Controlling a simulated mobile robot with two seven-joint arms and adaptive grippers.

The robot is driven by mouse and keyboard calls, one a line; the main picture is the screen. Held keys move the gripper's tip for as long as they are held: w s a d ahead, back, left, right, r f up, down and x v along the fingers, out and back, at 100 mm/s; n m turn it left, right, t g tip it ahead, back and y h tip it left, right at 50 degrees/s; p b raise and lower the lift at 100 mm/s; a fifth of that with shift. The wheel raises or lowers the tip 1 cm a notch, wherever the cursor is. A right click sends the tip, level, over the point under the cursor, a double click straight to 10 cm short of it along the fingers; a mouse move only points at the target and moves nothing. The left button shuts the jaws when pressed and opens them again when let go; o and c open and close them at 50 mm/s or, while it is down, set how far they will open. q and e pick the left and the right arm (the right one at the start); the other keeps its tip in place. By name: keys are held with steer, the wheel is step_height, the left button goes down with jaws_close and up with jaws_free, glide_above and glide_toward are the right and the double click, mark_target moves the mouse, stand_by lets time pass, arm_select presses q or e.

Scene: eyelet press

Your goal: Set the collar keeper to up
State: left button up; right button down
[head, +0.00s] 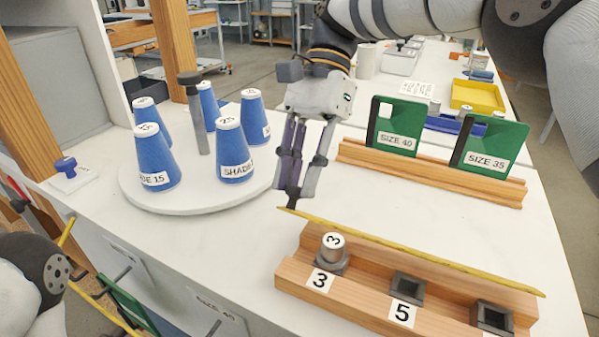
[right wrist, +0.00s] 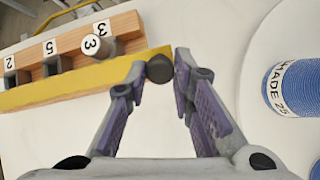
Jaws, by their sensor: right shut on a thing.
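The long yellow bar, which looks like the collar keeper (head: 420,255), runs along the back edge of the wooden collar rack (head: 350,302). Its broad yellow face shows in the right wrist view (right wrist: 75,88). A dark round knob (right wrist: 160,68) is at its left end. My right gripper (head: 291,203) points down at that end, its fingertips shut on the knob. A metal collar marked 3 (head: 333,245) stands upright in the rack's slot 3. The slots 5 (head: 406,287) and the one to its right look empty. My left gripper is out of view.
A round white turntable (head: 195,200) with several blue cones and a grey post stands left of my right gripper. A wooden rail (head: 435,178) with green SIZE 40 and SIZE 35 plates stands behind. The white tabletop between is clear.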

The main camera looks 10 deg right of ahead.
steer(key=c, duration=1.4)
jaws_free()
steer(key=shift+o, duration=0.2)
